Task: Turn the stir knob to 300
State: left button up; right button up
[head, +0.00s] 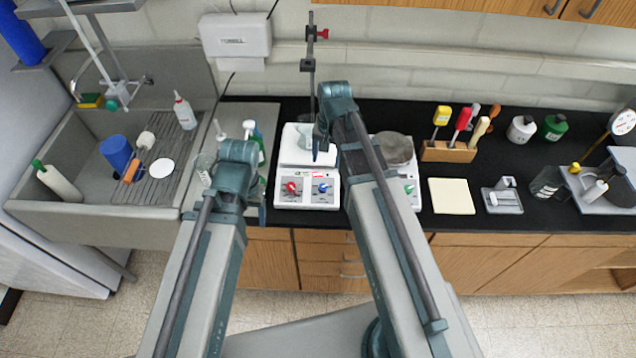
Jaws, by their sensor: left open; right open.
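A white hotplate stirrer (308,160) stands on the black bench in the middle. Its front panel has a red knob (291,188) on the left, a blue knob (322,187) on the right and a small red display between and above them. The knob labels and pointers are too small to read. A glass vessel (305,137) seems to stand on its plate, partly hidden. My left gripper (262,206) is open, left of the panel and apart from the knobs. My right gripper (322,150) is open, above the stirrer's right part; its contact with anything cannot be told.
A second device (409,189) with a green knob is partly hidden behind my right arm. A rod stand (311,75) rises behind the stirrer. Bottles stand left of it, by the sink (60,212). A tool block (448,152) and pale pad (451,196) lie right.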

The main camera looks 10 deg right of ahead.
aim_at(323, 186)
jog(key=f+b, duration=1.3)
jog(key=shift+w+a+f, duration=0.2)
jog(key=shift+a+f, duration=0.15)
jog(key=shift+c, duration=0.2)
grip_shut()
